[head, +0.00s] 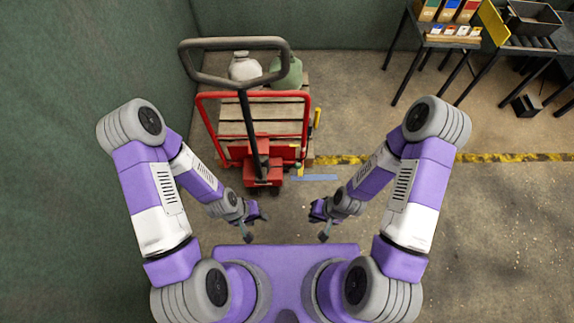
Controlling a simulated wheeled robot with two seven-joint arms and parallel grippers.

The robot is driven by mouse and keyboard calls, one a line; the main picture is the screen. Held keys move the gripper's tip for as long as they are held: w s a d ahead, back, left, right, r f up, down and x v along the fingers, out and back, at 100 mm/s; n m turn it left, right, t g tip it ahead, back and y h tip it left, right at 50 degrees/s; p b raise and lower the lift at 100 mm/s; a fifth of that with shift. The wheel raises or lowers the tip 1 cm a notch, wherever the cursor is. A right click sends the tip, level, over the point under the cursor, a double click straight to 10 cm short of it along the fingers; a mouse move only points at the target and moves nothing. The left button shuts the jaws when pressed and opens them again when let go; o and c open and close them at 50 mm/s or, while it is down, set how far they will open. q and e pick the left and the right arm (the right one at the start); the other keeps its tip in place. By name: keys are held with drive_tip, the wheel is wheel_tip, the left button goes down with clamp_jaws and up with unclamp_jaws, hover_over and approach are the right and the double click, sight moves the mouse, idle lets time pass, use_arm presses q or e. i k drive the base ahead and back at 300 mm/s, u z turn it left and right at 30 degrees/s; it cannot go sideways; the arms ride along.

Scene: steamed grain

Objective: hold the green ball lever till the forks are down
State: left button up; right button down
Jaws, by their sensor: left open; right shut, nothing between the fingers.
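A red pallet truck (262,172) with a dark looped handle (233,43) on a black shaft stands ahead of me, left of centre. I cannot make out a green ball lever on it; small yellow parts show at its right side. The forks are hidden under a wooden pallet (262,116) behind the red frame, so their height cannot be told. My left gripper (252,232) is open and empty, in front of the truck and apart from it. My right gripper (322,234) is shut and empty, to the right of the left one, also clear of the truck.
A pale sack (243,67) and a green sack (287,72) sit on the pallet. A green wall (80,110) runs close along the left. Dark tables (440,40) with boxes stand at the back right. The floor at right is open, crossed by yellow-black tape (480,157).

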sight(298, 165)
drive_tip(key=u, duration=0.35)
drive_tip(key=i, duration=0.85)
drive_tip(key=u, duration=0.1)
